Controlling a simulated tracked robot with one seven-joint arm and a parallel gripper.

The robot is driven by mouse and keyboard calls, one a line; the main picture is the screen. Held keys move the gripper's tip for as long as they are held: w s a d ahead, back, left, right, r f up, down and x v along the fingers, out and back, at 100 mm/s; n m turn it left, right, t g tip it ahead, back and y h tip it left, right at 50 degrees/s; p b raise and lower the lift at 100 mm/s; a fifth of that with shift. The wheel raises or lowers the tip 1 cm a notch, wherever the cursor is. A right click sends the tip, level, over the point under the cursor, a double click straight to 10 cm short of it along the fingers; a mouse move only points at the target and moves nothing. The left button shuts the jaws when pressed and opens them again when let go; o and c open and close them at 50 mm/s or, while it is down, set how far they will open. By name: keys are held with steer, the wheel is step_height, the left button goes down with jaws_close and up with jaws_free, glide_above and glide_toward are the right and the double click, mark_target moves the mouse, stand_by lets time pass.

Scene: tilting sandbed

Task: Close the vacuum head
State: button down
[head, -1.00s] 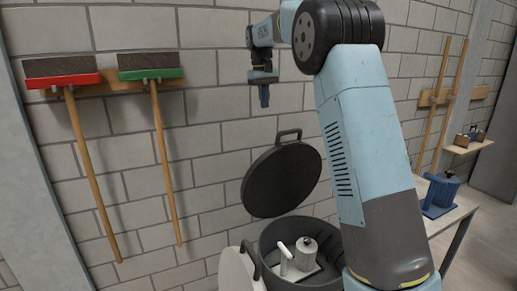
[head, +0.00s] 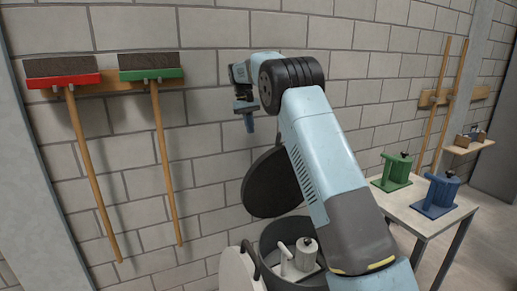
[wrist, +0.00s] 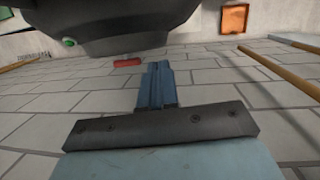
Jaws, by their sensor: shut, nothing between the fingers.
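The vacuum head, which I take to be the dark round lid (head: 268,188), stands open and tilted up against the wall side of a dark drum (head: 268,238). My arm hides its right part and its handle. Inside the drum are a small grey canister (head: 306,250) and a white pipe (head: 284,258). My gripper (head: 250,128) is shut and empty, pointing down, above and to the left of the lid's top, apart from it. Its shut fingers also show in the wrist view (wrist: 157,82), below a large dark rounded shape (wrist: 120,25) that I cannot identify for sure.
A red-headed broom (head: 88,150) and a green-headed broom (head: 163,150) hang on the brick wall at left. A table (head: 425,215) at right carries a green device (head: 393,170) and a blue device (head: 440,190). A pale disc (head: 238,272) stands beside the drum.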

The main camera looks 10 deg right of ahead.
steer(key=s+d+f, duration=0.1)
steer(key=f, duration=0.1)
steer(key=s+f, duration=0.1)
steer(key=f, duration=0.2)
steer(key=s+d+f, duration=0.1)
steer(key=f, duration=0.1)
steer(key=shift+s+d+f, duration=0.15)
steer(key=shift+d+f, duration=0.05)
steer(key=shift+d, duration=0.1)
steer(key=shift+s+d+f, duration=0.15)
steer(key=shift+s+d, duration=0.05)
steer(key=shift+s, duration=0.05)
steer(key=shift+s, duration=0.1)
